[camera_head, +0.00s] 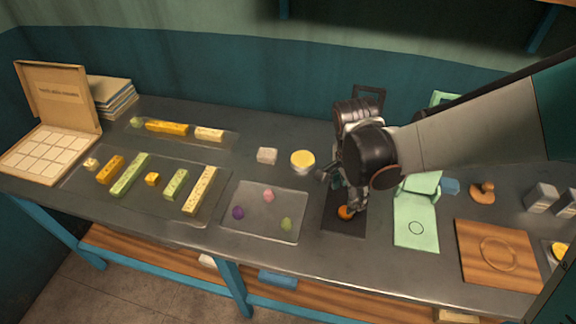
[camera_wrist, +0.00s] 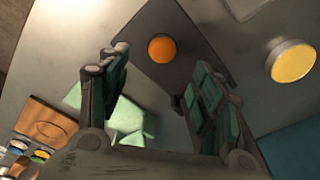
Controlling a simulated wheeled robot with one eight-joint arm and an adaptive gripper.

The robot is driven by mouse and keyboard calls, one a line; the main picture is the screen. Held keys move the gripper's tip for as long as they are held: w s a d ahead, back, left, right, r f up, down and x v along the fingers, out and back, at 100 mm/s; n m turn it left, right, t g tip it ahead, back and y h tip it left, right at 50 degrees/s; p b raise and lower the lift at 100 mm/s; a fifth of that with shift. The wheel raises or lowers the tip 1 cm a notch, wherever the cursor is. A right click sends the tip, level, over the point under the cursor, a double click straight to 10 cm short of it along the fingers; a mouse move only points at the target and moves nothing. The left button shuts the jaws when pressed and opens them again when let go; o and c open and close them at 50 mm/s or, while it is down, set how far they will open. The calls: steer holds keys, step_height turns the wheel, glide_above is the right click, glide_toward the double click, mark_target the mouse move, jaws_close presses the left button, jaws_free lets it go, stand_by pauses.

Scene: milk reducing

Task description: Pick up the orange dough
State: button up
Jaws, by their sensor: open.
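The orange dough (camera_head: 345,212) is a small round ball on a dark mat (camera_head: 340,229) in the head view. In the wrist view the orange dough (camera_wrist: 162,48) lies on the same dark mat (camera_wrist: 190,20), ahead of the fingertips. My gripper (camera_head: 347,200) is just above the dough and partly covers it in the head view. In the wrist view my gripper (camera_wrist: 155,85) is open, with its two fingers wide apart and nothing between them. The dough appears apart from both fingers.
A clear tray (camera_head: 265,233) with several coloured dough balls lies left of the mat. A green press (camera_head: 416,225) stands close on the right, with a wooden board (camera_head: 496,255) beyond. A yellow-topped tub (camera_head: 303,161) sits behind. An open box (camera_head: 57,115) is far left.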

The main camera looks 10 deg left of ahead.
mark_target(345, 211)
steer(key=f, duration=0.2)
steer(key=shift+w+d+f+b, duration=0.15)
steer(key=shift+w+f+b, duration=0.15)
steer(key=shift+f, duration=0.1)
steer(key=shift+w+d+f+b, duration=0.15)
steer(key=shift+f+b, duration=0.45)
steer(key=shift+f, duration=0.85)
steer(key=shift+w+d+f+b, duration=0.1)
steer(key=shift+f+b, duration=0.5)
steer(key=shift+f, duration=0.8)
steer(key=shift+s+r, duration=0.1)
steer(key=shift+c, duration=0.3)
steer(key=c, duration=0.9)
steer(key=shift+c, duration=0.4)
